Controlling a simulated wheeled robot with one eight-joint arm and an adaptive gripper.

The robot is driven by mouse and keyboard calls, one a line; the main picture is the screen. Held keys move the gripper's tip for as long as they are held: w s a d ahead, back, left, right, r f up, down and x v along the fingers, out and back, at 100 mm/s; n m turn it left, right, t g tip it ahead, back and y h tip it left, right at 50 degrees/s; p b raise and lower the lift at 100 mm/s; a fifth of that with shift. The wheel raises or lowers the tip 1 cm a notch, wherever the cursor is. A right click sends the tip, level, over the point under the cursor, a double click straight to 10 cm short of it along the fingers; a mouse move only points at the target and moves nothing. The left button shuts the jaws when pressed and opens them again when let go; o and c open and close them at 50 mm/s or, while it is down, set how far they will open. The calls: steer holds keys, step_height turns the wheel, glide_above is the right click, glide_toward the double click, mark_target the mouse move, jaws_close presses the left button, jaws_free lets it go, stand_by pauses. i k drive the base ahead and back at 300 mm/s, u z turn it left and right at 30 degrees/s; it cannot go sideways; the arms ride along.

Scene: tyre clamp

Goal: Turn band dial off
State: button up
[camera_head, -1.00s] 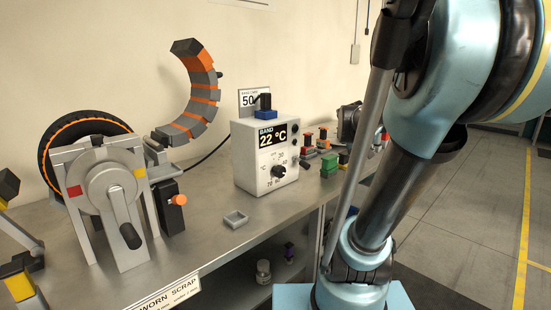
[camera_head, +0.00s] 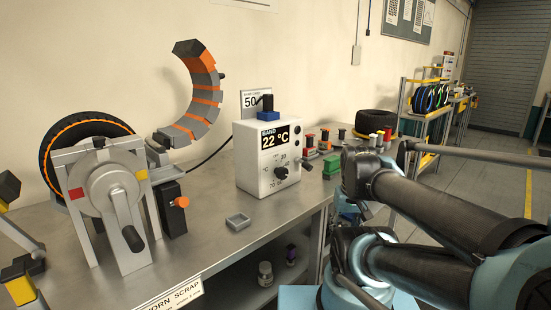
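The band control box (camera_head: 250,160) is white and stands on the metal bench. Its display (camera_head: 275,137) is lit and reads "BAND 22 °C". Below the display is the black band dial (camera_head: 281,173), ringed by printed temperature numbers. The dial's pointer is too small to read surely. My arm's blue and black links fill the lower right, to the right of the box and apart from it. I cannot make out my gripper or its fingertips in this view.
A tyre (camera_head: 50,150) in a clamp stand with a grey crank (camera_head: 128,225) is at the left. A segmented orange and grey band (camera_head: 203,92) curves behind it. A small grey tray (camera_head: 238,221) lies in front of the box. Several stamps (camera_head: 331,165) stand right of it.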

mark_target(281, 173)
steer(key=z, duration=0.25)
steer(key=k, duration=1.05)
steer(key=u, duration=0.55)
